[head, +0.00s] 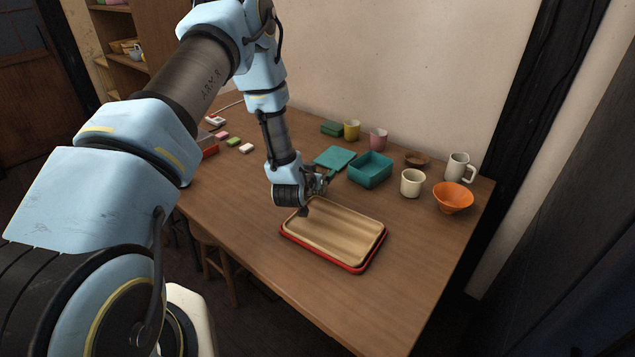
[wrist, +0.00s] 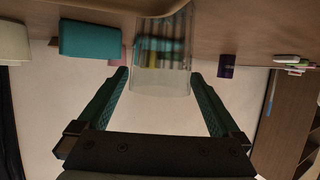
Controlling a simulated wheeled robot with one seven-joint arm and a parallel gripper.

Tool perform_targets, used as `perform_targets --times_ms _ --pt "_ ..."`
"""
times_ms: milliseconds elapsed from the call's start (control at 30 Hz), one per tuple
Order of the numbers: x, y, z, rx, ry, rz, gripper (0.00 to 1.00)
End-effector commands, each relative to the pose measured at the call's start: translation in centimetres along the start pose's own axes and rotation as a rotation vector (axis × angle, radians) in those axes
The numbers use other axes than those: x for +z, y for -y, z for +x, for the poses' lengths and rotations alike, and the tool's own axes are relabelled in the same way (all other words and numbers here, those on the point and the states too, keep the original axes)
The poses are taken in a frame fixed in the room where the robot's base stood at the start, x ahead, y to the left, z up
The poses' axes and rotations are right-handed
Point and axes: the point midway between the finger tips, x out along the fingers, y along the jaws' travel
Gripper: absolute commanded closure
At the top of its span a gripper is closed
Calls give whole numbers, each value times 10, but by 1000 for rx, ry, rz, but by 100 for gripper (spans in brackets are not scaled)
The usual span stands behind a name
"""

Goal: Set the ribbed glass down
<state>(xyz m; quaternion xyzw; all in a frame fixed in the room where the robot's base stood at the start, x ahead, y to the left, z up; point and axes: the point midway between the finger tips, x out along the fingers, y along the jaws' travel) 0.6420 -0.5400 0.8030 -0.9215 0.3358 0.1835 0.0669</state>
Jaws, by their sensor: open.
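The ribbed glass (wrist: 161,62) is clear and shows in the wrist view, upside down in that picture like everything else there. Its base meets a pale wooden surface at the top of the picture, which looks like the wooden tray (head: 334,228). My gripper (wrist: 159,75) is open, with one teal finger on each side of the glass and narrow gaps between. In the head view my gripper (head: 318,184) is low over the tray's far left corner. I cannot make out the glass there; my wrist seems to hide it.
The wooden tray lies in a red tray (head: 358,268). Behind stand a teal box (head: 370,170), a teal flat piece (head: 335,158), a yellow cup (head: 352,130), a pink cup (head: 378,139), a cream cup (head: 412,184) and an orange bowl (head: 453,199). The table front left is clear.

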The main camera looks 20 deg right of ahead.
Motion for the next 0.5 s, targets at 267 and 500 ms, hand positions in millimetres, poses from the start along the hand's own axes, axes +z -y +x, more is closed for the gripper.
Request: perform_targets --times_ms 267,500 --pt "0 0 0 0 0 0 12" --pt "0 0 0 0 0 0 39"
